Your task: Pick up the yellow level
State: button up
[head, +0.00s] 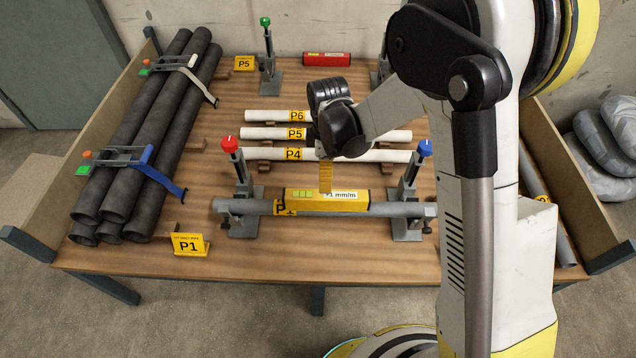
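The yellow level (350,203) lies along the top of a grey pipe (392,210), with a green vial window and a "1 mm/m" label facing me. The pipe is held between two grey clamp stands, one with a red knob (229,145) and one with a blue knob (425,148). My gripper (325,178) points down just above and behind the left half of the level. Its tip shows edge-on as one tan strip, so finger opening and contact with the level are unclear.
White pipes (375,155) marked P4, P5 and P6 lie behind on the wooden table (290,262). Dark pipes (150,130) are strapped at left. A P1 sign (190,245) stands front left. A red level-like bar (327,59) lies at the back. My arm hides the table's right part.

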aim_at(327, 195)
jog(key=shift+a+f, duration=0.1)
jog(key=shift+f, duration=0.25)
jog(key=f+b, duration=0.1)
jog(key=f, duration=0.1)
jog(key=f+b, duration=0.1)
jog(key=f, duration=0.2)
jog(key=shift+d+f, duration=0.2)
jog(key=shift+f, duration=0.1)
jog(key=f+b, duration=0.1)
jog(key=f, duration=0.1)
jog(key=f+b, duration=0.2)
jog(key=f, duration=0.1)
jog(key=shift+w+d, duration=0.15)
jog(key=shift+d, duration=0.05)
jog(key=shift+r, duration=0.1)
grip_shut()
